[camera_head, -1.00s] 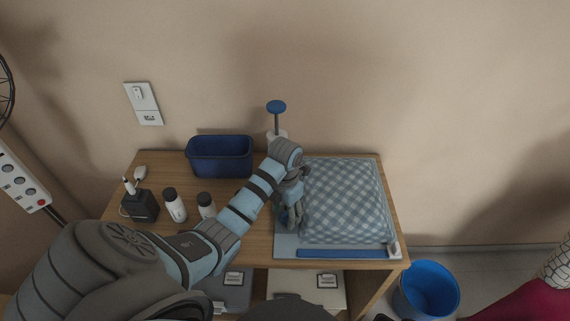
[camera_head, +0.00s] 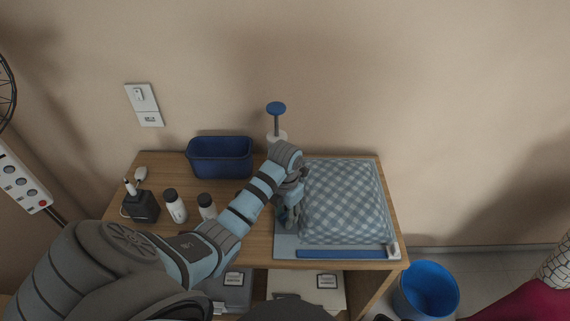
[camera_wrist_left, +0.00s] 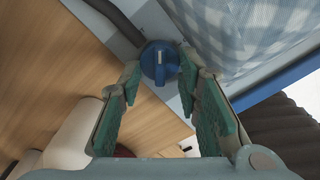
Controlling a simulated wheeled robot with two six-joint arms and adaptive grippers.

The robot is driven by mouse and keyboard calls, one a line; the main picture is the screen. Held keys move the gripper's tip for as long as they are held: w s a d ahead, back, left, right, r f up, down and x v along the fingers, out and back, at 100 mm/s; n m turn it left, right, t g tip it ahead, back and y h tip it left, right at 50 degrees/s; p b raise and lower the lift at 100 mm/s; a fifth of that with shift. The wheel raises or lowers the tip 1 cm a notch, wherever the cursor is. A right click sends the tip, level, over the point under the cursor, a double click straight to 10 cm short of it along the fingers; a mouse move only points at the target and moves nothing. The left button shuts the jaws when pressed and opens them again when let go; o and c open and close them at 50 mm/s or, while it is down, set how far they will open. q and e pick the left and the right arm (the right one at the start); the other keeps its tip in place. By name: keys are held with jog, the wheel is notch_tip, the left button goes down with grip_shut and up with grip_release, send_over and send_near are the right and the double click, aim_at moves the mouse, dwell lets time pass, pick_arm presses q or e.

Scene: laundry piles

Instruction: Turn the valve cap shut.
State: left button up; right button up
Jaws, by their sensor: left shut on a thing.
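The valve cap (camera_wrist_left: 160,63) is a round blue knob with a pale raised bar, at the top middle of the left wrist view. It sits on the pale-blue left margin of a storage bag (camera_head: 285,246) that holds a blue-checked pillow (camera_head: 345,200). In the wrist view the bar points roughly up and down. My left gripper (camera_head: 290,216) reaches down at the bag's left edge. Its green-padded fingers (camera_wrist_left: 160,72) are shut on the cap, one at each side. In the head view my arm and fingers hide the cap. My right gripper is not in view.
A hand pump with a blue top (camera_head: 276,108) stands behind my wrist. A blue bin (camera_head: 220,158), two dark-capped bottles (camera_head: 174,206) and a black box (camera_head: 142,206) stand to the left on the wooden table (camera_head: 255,243). A blue bucket (camera_head: 428,290) is on the floor.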

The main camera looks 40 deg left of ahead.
pick_arm(q)
jog(key=shift+n, duration=1)
jog(key=n, duration=0.2)
jog(key=n+b, duration=0.1)
jog(key=n, duration=0.2)
jog(key=shift+w+d+n, duration=0.1)
jog(key=shift+d+n, duration=0.1)
jog(key=shift+n, duration=0.1)
jog(key=o, duration=1.1)
